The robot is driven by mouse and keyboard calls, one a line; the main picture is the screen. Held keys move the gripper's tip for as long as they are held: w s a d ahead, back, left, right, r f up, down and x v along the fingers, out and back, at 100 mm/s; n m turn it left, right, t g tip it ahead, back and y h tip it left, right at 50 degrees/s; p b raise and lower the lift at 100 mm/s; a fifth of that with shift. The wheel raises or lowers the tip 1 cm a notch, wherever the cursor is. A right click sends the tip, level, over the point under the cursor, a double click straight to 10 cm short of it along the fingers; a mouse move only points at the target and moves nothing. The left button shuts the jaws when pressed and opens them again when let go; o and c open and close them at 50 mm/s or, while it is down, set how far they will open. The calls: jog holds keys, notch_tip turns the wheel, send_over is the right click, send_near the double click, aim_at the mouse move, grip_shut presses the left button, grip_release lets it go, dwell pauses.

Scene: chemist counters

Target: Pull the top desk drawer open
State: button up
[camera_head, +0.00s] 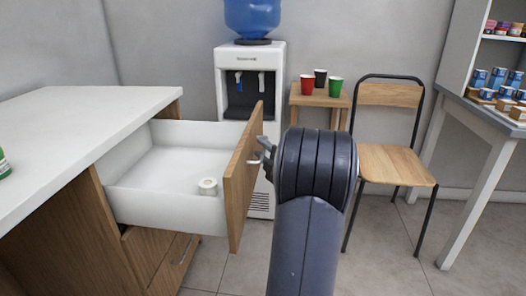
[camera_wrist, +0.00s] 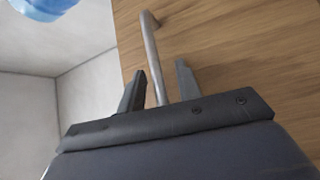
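The top desk drawer (camera_head: 165,205) stands pulled well out of the desk, with its white inside showing. Its wooden front (camera_head: 246,180) faces right and also fills much of the wrist view (camera_wrist: 240,50). The metal handle (camera_wrist: 150,45) is a bar on that front; part of it shows in the head view (camera_head: 254,161). My gripper (camera_wrist: 160,70) has one finger on each side of the bar, with visible gaps, so it looks open around the handle. In the head view my wrist hides most of the gripper (camera_head: 266,158).
A small white roll-like item (camera_head: 208,187) lies in the drawer. A lower drawer (camera_head: 175,262) is shut. A water dispenser (camera_head: 228,60) and a small table (camera_head: 320,99) with cups stand behind. A chair (camera_head: 395,163) and a shelved counter (camera_head: 480,112) are at right.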

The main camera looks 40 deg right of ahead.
jog(key=shift+s, duration=0.1)
jog(key=s+a+f+p, duration=0.1)
jog(key=s+p, duration=0.1)
jog(key=s, duration=0.8)
jog(key=shift+s+a+f, duration=0.2)
jog(key=shift+f, duration=0.05)
jog(key=w, duration=0.3)
jog(key=w+d+r+b, duration=0.1)
jog(key=w, duration=0.3)
jog(key=w+b, duration=0.1)
jog(key=w, duration=0.2)
jog(key=shift+w+d+r, duration=0.2)
jog(key=shift+w+r, duration=0.05)
jog(key=shift+w, duration=0.1)
jog(key=shift+w+a, duration=0.1)
